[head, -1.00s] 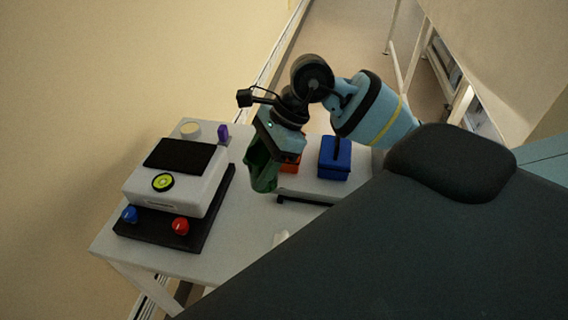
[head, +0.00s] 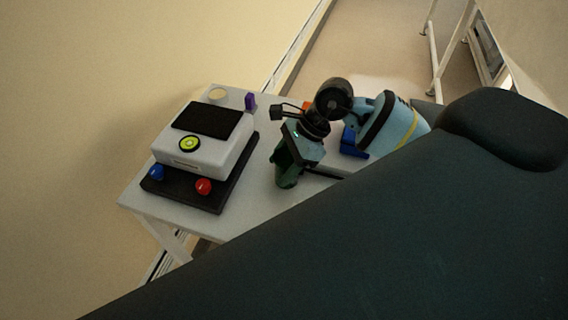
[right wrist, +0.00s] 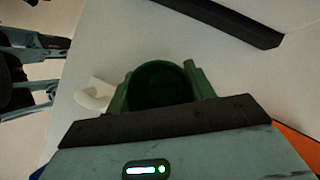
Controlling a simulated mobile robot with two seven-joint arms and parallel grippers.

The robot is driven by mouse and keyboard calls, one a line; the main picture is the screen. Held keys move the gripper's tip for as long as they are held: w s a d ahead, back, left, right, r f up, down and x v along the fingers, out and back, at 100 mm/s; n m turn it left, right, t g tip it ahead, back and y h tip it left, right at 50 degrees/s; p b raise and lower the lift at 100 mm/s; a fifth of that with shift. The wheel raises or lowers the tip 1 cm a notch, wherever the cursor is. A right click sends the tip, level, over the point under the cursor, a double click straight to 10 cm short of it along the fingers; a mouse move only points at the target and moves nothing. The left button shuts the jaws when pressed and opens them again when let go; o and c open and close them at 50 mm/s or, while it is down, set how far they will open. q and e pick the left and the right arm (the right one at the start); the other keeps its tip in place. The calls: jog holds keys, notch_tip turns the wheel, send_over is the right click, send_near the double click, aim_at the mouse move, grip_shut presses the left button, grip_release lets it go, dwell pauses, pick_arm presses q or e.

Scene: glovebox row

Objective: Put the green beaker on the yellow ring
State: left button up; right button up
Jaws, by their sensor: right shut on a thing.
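The green beaker (head: 287,172) is held above the table by my right gripper (head: 292,160), which is shut on it. In the right wrist view the open mouth of the beaker (right wrist: 160,84) shows between the two fingers. The beaker is to the right of the device and apart from the ring.
The white device (head: 222,152) has a black panel (head: 206,119) and stands on a dark base with a blue knob (head: 156,172) and a red knob (head: 203,186).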

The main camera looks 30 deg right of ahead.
jog(key=shift+f, duration=0.1)
jog(key=shift+f, duration=0.15)
jog(key=o, duration=0.9)
jog(key=shift+o, duration=0.2)
jog(key=shift+r, duration=0.35)
jog(key=v, duration=0.7)
jog(key=shift+b, duration=0.45)
jog(key=shift+o, duration=0.5)
jog(key=shift+d+r, duration=0.1)
jog(key=shift+d, duration=0.05)
